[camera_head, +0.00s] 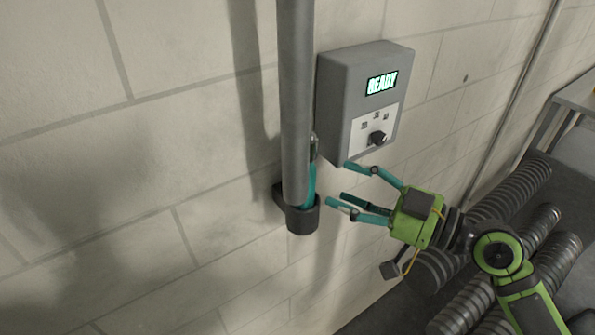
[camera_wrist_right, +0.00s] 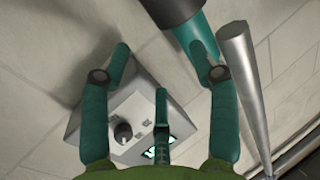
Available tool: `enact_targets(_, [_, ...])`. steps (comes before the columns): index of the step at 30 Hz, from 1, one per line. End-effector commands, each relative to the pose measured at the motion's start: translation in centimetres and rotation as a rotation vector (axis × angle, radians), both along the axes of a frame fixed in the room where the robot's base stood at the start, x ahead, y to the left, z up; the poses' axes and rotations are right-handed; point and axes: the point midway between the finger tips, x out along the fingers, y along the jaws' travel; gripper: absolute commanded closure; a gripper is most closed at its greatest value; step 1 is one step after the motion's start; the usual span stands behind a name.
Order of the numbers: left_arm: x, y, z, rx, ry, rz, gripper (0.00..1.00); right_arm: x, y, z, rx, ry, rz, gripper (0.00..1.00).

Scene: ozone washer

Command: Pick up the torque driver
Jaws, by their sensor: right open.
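The torque driver (camera_head: 312,180), a slim teal tool, stands upright in a dark cup-like holder (camera_head: 303,220) on the wall. The grey pipe in front hides part of it. My right gripper (camera_head: 340,187) is open and empty just to the right of the driver, its teal fingers pointing left towards it with a small gap. In the right wrist view the driver (camera_wrist_right: 182,38) shows at the top, below the dark holder (camera_wrist_right: 160,10); one finger overlaps it there, and I cannot tell whether they touch. My left gripper is not in view.
A grey control box (camera_head: 340,85) reading "READY", with a black knob (camera_head: 378,138), sits on the wall just above my right gripper. The vertical grey pipe (camera_head: 295,90) runs close to the driver. Ribbed dark hoses (camera_head: 515,190) lie at the lower right. The wall to the left is bare.

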Motion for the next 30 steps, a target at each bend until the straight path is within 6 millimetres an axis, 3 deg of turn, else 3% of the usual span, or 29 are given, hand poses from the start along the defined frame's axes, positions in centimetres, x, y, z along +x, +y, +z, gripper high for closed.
enact_targets(2, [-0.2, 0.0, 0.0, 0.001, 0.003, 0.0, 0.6, -1.7, 0.8, 1.5, -0.004, -0.034, 0.051, 0.39])
enact_targets(5, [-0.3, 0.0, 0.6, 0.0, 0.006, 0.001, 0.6, -2.2, 1.6, 2.3, -0.001, -0.045, 0.075, 0.39])
enact_targets(19, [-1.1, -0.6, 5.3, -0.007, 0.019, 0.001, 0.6, 0.0, 6.2, 2.9, 0.003, -0.043, 0.073, 0.39])
enact_targets(24, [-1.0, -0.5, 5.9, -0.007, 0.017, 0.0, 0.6, 0.7, 7.5, 2.4, -0.001, -0.044, 0.072, 0.39])
enact_targets(30, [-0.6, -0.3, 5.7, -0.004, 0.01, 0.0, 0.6, 0.7, 7.5, 2.2, -0.002, -0.046, 0.071, 0.39])
